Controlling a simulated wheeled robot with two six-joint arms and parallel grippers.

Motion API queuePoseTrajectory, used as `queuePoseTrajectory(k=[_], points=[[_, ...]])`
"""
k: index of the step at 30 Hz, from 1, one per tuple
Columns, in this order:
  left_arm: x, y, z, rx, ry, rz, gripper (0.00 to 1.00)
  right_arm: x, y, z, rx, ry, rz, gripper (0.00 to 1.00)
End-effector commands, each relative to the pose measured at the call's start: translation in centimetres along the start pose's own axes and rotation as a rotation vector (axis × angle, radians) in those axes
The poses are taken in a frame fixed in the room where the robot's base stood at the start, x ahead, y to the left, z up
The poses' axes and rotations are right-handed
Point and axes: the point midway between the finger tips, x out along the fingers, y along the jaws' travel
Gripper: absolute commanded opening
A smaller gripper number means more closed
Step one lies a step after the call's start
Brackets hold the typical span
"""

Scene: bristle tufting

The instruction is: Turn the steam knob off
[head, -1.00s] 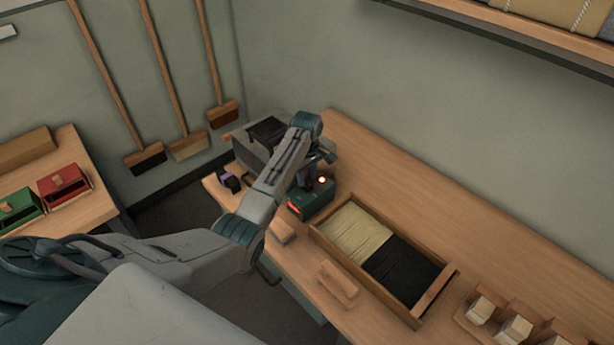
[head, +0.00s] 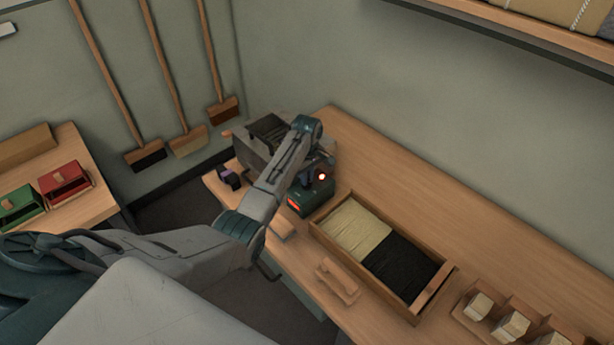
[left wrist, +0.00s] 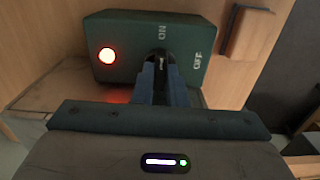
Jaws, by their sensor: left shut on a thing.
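A dark green box (head: 311,203) with a glowing red lamp stands on the bench near its far left end. It also shows in the left wrist view (left wrist: 125,30), with white ON and OFF lettering, upside down there, and the lit lamp (left wrist: 107,56) at left. My left gripper (left wrist: 160,75) reaches onto the box and is shut on a dark knob (left wrist: 159,58) at the lettered face. The fingers hide most of the knob, so its exact setting is hard to read. In the head view my arm partly covers this gripper (head: 310,179). My right gripper is not in view.
A grey box (head: 250,152) with a dark hollow top stands behind my left arm. A wooden tray (head: 432,289) with pale and black bristles lies to the right. A small wooden block (head: 338,281) lies in front of it. The bench behind the tray is clear.

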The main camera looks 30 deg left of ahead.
Motion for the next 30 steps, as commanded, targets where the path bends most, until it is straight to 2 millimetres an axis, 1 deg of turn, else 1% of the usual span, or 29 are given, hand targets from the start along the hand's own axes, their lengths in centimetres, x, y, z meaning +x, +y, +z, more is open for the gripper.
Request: queuePoseTrajectory(k=[8,18,30], points=[[-0.3,0.0,0.0,0.133,-0.001,-0.001,0.0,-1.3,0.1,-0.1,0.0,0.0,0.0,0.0],[-0.3,0.0,0.0,0.44,-0.001,0.0,0.0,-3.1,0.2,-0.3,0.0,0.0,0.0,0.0],[-0.1,0.1,0.0,0.82,0.001,0.001,0.0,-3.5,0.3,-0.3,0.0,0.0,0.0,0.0]])
